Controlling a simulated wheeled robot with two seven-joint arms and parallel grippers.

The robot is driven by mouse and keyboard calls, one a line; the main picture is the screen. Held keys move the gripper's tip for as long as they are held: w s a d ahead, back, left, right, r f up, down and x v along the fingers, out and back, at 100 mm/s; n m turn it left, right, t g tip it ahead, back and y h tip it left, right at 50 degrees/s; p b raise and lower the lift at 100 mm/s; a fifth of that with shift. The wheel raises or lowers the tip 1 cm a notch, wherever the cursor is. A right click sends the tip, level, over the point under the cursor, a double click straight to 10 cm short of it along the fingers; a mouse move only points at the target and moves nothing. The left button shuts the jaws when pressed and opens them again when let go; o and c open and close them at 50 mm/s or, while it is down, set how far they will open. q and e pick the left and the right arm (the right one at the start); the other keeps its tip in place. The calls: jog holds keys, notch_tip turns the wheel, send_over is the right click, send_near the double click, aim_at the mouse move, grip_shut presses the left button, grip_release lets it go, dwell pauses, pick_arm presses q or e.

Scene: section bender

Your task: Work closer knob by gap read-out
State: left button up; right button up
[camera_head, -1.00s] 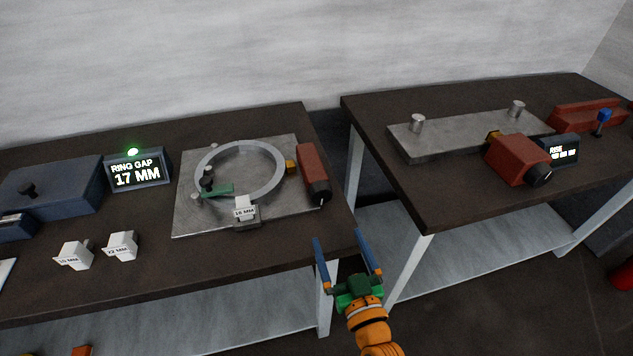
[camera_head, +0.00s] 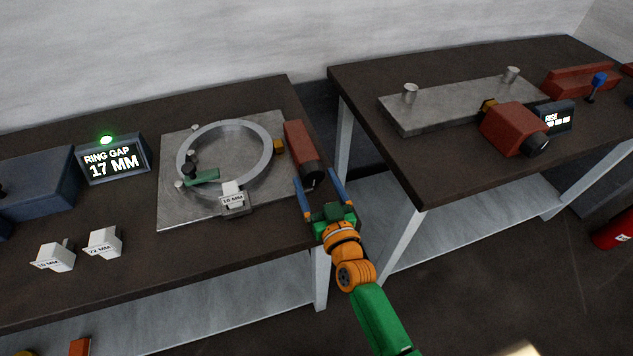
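The ring gap read-out (camera_head: 113,160) shows 17 MM, with a lit green lamp (camera_head: 106,139) on top. A grey ring (camera_head: 266,150) lies on a metal plate (camera_head: 180,213) on the left bench. The red closer (camera_head: 299,146) stands at the plate's right side, its dark knob (camera_head: 313,174) facing the bench's front edge. My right gripper (camera_head: 319,188) is open, its two blue fingers to either side of the knob, at or just short of it; contact cannot be told. My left gripper is not in view.
An 18 MM block (camera_head: 233,196) sits at the ring's front by a green piece (camera_head: 203,177). Two white marked blocks (camera_head: 104,242) (camera_head: 56,257) stand at left. A second bench (camera_head: 440,185) with a red unit (camera_head: 512,128) and RISE display (camera_head: 555,118) is across a gap.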

jog(key=c, duration=1)
jog(key=shift+m, duration=0.8)
jog(key=o, duration=1.4)
jog(key=shift+c, duration=0.2)
jog(key=v, duration=0.7)
jog(key=shift+s+p, duration=0.1)
jog(key=shift+p, duration=0.3)
